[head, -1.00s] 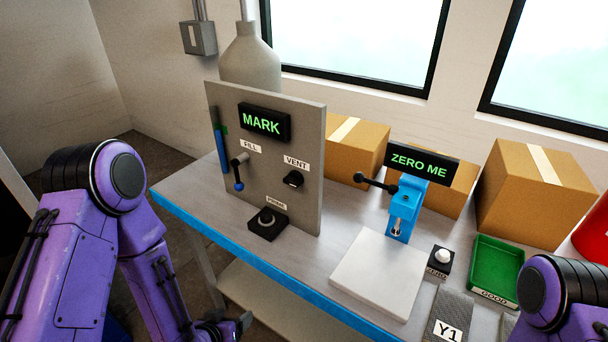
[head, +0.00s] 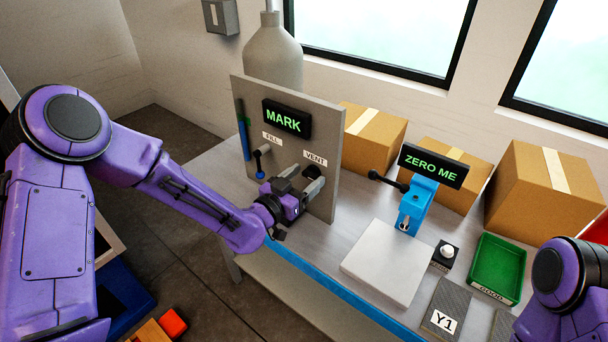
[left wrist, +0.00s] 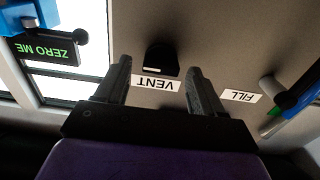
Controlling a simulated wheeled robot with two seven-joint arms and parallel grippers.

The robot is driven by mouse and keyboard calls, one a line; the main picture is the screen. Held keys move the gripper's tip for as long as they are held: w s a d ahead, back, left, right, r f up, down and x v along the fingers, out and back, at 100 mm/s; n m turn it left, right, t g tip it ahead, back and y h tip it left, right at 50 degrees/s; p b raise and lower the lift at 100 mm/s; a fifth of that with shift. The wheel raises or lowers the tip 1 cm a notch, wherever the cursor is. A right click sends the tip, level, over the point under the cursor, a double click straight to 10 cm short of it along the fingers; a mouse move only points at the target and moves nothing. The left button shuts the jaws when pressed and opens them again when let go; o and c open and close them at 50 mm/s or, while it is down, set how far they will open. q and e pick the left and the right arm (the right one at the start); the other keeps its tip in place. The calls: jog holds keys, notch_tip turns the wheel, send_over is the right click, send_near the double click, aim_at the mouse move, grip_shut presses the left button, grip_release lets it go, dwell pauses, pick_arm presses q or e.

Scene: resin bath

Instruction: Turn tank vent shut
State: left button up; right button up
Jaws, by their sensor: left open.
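The grey tank panel (head: 325,135) stands upright on the bench and carries VENT (head: 315,158) and FILL (head: 271,139) labels. My left gripper (head: 305,180) is in front of the panel at the vent and hides the vent knob in the head view. In the left wrist view the black vent knob (left wrist: 161,58) lies between the two open fingers (left wrist: 160,70), close to their tips. I see a gap on each side of it. A pale line marks the knob's label-side edge. I cannot tell how deep the fingers reach. My right gripper is out of view.
The fill lever (head: 260,163) with its blue end is just left of my gripper. A MARK display (head: 287,119) sits above. To the right are a blue ZERO ME stand (head: 415,205), white plate (head: 385,262), green tray (head: 498,265) and cardboard boxes (head: 545,195).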

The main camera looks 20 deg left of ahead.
pick_arm(q)
jog(key=c, duration=1.1)
jog(key=shift+o, duration=0.2)
jog(key=shift+w+n, duration=0.1)
jog(key=shift+n, duration=0.3)
jog(key=n+b, duration=0.1)
jog(key=n, duration=0.2)
jog(key=shift+a+f, duration=0.1)
jog(key=n+b, duration=0.1)
jog(key=n, duration=0.4)
jog(key=shift+a+b, duration=0.1)
jog(key=shift+b, duration=0.2)
jog(key=n+b, duration=0.1)
jog(key=n, duration=0.4)
jog(key=shift+f+n, duration=0.15)
jog(key=shift+n, duration=0.25)
jog(key=shift+n+b, duration=0.75)
jog(key=shift+n, duration=0.85)
